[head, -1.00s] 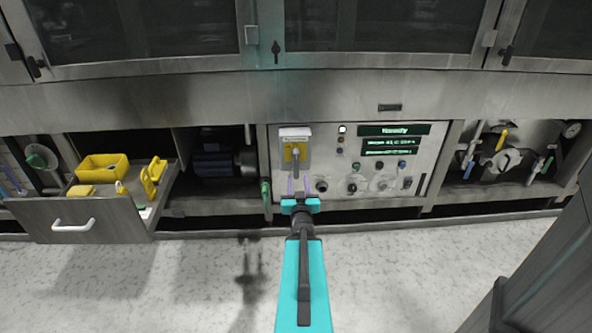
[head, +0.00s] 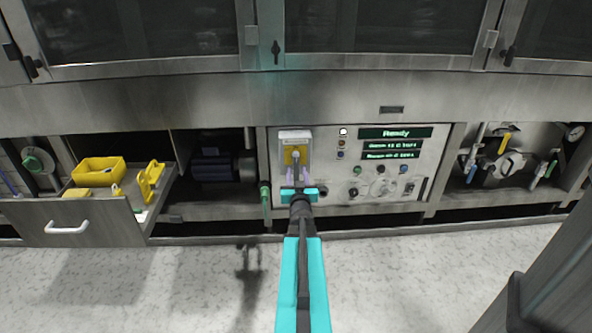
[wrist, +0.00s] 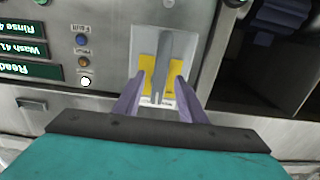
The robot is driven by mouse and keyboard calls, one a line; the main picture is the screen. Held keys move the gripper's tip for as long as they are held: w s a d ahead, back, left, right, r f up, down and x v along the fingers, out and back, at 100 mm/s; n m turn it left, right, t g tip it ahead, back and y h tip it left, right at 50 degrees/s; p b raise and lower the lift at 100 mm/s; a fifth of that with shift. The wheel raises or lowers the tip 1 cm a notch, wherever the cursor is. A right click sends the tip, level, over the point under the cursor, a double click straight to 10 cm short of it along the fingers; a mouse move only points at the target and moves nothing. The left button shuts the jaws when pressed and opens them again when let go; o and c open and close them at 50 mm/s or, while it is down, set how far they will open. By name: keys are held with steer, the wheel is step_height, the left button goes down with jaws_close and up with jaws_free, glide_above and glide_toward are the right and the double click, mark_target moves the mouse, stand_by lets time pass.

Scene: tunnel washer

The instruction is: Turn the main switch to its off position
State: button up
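The main switch (head: 295,155) sits at the upper left of the control panel. It is a pale plate with a yellow patch and a grey lever. In the wrist view, which shows the panel upside down, the lever (wrist: 162,62) lies roughly upright across the yellow patch (wrist: 148,78). My gripper (head: 297,180) is just in front of the lower part of the switch. In the wrist view its two purple fingers (wrist: 160,82) stand open on either side of the lever, with visible gaps. Fingertip depth relative to the lever is hard to tell.
The control panel (head: 435,150) has lit displays (head: 395,133), several knobs and a white lamp (head: 343,131). A green handle (head: 265,197) is just left of the panel. An open drawer (head: 100,220) with yellow items sticks out at the left. A dark post stands at the right.

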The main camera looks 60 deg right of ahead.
mark_target(296, 168)
steer(key=shift+x, duration=1.95)
jaws_close()
